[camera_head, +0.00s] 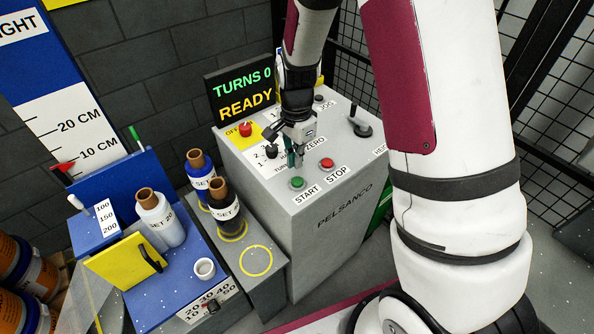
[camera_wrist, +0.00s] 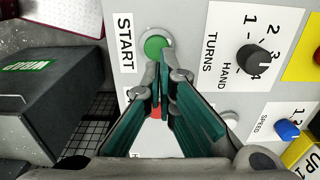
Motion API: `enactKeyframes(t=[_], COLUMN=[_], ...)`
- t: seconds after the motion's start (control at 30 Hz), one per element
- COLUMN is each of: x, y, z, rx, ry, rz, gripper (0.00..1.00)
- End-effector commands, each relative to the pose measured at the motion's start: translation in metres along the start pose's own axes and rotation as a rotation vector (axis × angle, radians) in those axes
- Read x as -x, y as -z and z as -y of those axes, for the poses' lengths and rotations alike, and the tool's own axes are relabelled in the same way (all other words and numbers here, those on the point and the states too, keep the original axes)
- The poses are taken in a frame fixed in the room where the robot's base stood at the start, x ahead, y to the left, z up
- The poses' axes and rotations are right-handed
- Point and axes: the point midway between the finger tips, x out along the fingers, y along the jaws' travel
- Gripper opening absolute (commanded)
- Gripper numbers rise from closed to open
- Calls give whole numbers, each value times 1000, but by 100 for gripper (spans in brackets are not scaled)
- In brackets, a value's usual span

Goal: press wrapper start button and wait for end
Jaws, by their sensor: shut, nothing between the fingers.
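The grey wrapper control box (camera_head: 322,222) stands in the middle of the head view. The green START button (camera_head: 297,183) is on its top panel, and it also shows in the wrist view (camera_wrist: 156,46). The red STOP button (camera_head: 326,163) lies right of it and is mostly hidden behind my fingers in the wrist view. My gripper (camera_head: 293,164) is shut and empty, with its teal fingertips just short of START in the picture; whether they touch it I cannot tell. The display (camera_head: 241,94) reads "TURNS 0" and "READY".
The TURNS knob (camera_wrist: 254,60) and blue SPEED knob (camera_wrist: 287,129) are close to my fingers. A red button on yellow (camera_head: 245,129) and a joystick (camera_head: 360,124) are also on the panel. Film rolls (camera_head: 160,220) stand to the left. Black mesh fencing (camera_head: 555,165) is behind.

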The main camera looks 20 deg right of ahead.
Motion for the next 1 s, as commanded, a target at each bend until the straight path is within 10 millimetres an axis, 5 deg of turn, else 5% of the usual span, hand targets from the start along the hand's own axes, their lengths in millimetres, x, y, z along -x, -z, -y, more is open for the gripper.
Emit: enactKeyframes(t=[0.3,0.8,1.0], x=[-43,-51,-71], y=[0,0,0], z=[-1,0,1], rx=[0,1,0], ry=[-1,1,-2], rz=[0,0,0], gripper=[0,0,0])
